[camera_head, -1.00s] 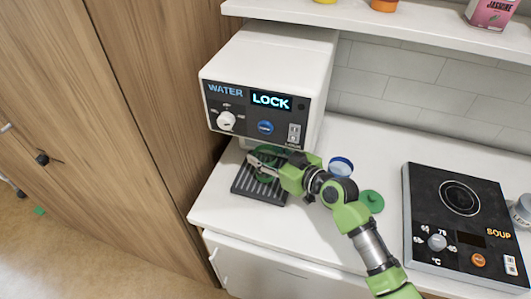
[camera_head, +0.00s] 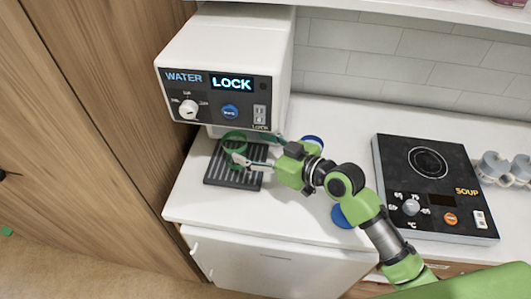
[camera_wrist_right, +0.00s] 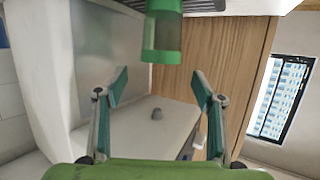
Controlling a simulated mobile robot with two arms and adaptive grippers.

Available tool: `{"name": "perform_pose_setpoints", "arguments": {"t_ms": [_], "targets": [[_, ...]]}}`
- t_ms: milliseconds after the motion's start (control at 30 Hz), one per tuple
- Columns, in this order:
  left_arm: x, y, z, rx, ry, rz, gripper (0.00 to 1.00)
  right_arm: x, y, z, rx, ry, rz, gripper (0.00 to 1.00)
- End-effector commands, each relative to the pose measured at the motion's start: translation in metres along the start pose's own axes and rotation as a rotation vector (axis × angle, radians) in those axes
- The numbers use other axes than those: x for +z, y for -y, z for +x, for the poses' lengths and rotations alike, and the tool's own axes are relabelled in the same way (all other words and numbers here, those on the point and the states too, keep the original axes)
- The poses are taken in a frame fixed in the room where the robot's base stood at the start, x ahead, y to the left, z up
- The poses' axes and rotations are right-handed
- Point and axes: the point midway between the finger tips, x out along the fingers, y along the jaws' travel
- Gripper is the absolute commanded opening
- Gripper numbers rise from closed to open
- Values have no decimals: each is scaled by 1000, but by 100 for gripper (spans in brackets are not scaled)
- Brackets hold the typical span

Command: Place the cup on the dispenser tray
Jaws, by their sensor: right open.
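The green cup (camera_head: 234,142) is at the back of the black slatted dispenser tray (camera_head: 212,180), under the water dispenser (camera_head: 215,75). It appears to stand on the tray, though a finger partly covers it. My right gripper (camera_head: 257,151) is open, with its fingers just to the right of the cup and above the tray. In the right wrist view the cup (camera_wrist_right: 163,40) is beyond the open fingers (camera_wrist_right: 161,85), with nothing between them. The tray (camera_wrist_right: 205,5) shows only in part there. My left gripper is not in view.
The dispenser display reads LOCK. A blue item (camera_head: 312,141) is behind my right gripper and a blue disc (camera_head: 343,215) is beside my arm. A black cooktop (camera_head: 430,200) is on the right, with several pale cups (camera_head: 495,165) beyond it. The counter front is clear.

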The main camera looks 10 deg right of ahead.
Motion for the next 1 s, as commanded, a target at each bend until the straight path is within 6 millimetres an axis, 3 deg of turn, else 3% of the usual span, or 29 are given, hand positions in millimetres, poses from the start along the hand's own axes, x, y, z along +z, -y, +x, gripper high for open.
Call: {"name": "perform_pose_setpoints", "arguments": {"t_ms": [100,300,1000], "targets": [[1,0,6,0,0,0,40,2,0,-20,0,2,-4,63],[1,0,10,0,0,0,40,1,1,-39,-1,0,-1,63],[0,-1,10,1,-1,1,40,0,1,-42,-2,0,0,63]]}}
